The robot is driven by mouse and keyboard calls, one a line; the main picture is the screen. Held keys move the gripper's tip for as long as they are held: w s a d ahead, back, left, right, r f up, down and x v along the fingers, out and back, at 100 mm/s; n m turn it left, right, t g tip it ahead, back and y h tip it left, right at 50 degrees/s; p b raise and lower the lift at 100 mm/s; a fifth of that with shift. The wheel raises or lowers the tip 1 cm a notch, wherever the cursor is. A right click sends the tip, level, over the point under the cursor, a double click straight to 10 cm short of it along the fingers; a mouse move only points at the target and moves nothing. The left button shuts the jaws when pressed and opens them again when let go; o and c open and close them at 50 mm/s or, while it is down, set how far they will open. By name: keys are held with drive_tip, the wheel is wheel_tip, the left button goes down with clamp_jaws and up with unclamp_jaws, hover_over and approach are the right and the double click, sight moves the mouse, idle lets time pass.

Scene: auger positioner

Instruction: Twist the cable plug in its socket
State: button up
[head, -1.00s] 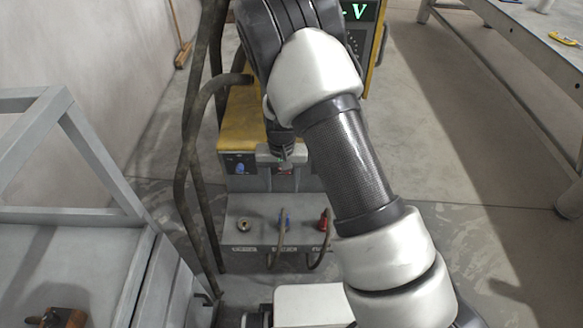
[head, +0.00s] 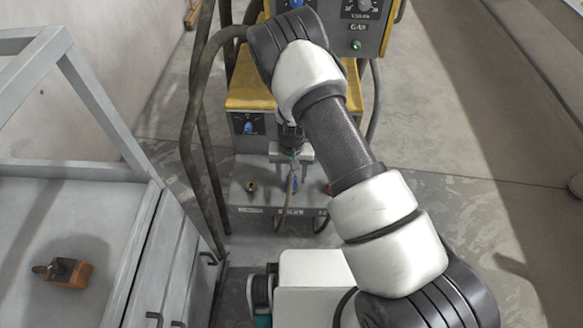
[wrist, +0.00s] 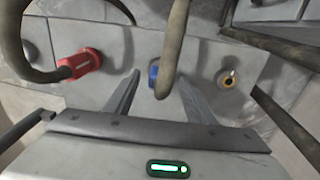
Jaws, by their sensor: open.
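A blue cable plug (wrist: 153,75) sits in the middle of the low grey socket panel (head: 262,206), with a thick cable arching from it across the wrist view. My gripper (wrist: 160,77) is open, its two fingers on either side of the blue plug and apart from it. The cable partly hides the plug. In the head view my gripper (head: 291,157) is above the blue plug (head: 295,185), partly blocking the panel. A red plug (wrist: 78,65) with its own cable is left of it in the wrist view. An empty brass socket (wrist: 229,79) is to the right.
The yellow-topped welding machine (head: 250,92) stands behind the panel. Thick dark cables (head: 190,150) hang at its left. A grey framed bench (head: 120,215) with an orange block (head: 72,272) stands at left. Floor at right is open.

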drive_tip(key=shift+f, duration=1.25)
drive_tip(key=c, duration=1.2)
drive_tip(key=m+b, duration=0.1)
drive_tip(key=m, duration=0.4)
drive_tip(key=shift+m, duration=0.3)
drive_tip(key=m, duration=0.4)
drive_tip(key=shift+m, duration=0.4)
drive_tip(key=o, duration=1.2)
